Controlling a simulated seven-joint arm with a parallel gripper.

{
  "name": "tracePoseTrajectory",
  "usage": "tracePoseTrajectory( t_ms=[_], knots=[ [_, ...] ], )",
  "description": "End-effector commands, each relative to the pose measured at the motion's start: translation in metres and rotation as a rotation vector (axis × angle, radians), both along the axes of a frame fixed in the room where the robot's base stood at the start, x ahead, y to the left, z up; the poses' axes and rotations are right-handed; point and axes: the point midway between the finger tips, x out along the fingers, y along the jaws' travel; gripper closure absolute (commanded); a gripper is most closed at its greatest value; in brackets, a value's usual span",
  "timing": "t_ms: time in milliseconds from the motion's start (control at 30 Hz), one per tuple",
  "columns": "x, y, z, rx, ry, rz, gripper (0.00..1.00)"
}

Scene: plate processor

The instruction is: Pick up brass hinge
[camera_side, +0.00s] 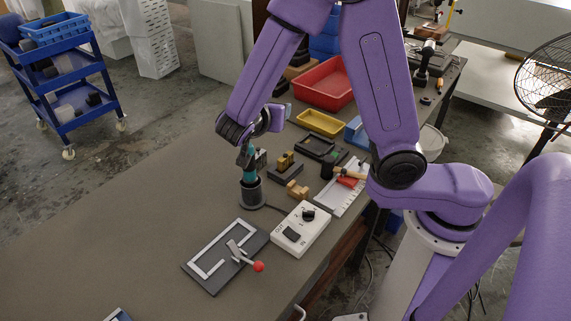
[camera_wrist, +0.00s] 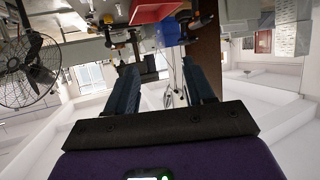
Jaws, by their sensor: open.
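Two small brass-coloured pieces show in the side view, and I cannot tell for sure which is the hinge. One brass piece (camera_side: 297,189) lies on the bench just above the white control box. Another brass piece (camera_side: 286,161) sits on a dark block (camera_side: 285,172) a little behind it. My gripper (camera_side: 283,111) is above the bench, higher than both pieces and apart from them, and partly hidden by the wrist. In the wrist view my gripper (camera_wrist: 160,75) has its two dark fingers apart with nothing held between them. I do not make out a hinge there.
A teal-and-black post (camera_side: 251,190) stands left of the brass pieces. The white control box (camera_side: 301,229) and a dark plate with a red-knobbed lever (camera_side: 258,266) are in front. Yellow (camera_side: 320,123) and red (camera_side: 326,82) trays stand behind. The bench's left part is clear.

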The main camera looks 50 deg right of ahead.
Motion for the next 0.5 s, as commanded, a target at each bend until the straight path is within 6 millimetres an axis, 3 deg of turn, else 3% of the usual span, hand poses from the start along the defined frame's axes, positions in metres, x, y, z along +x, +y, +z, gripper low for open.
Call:
tracePoseTrajectory(
  t_ms=[267,500],
  knots=[
    [0.000,0.000,-0.050,-0.004,0.006,0.003,0.47],
    [0.000,-0.001,-0.116,-0.004,0.008,0.005,0.47]
  ],
)
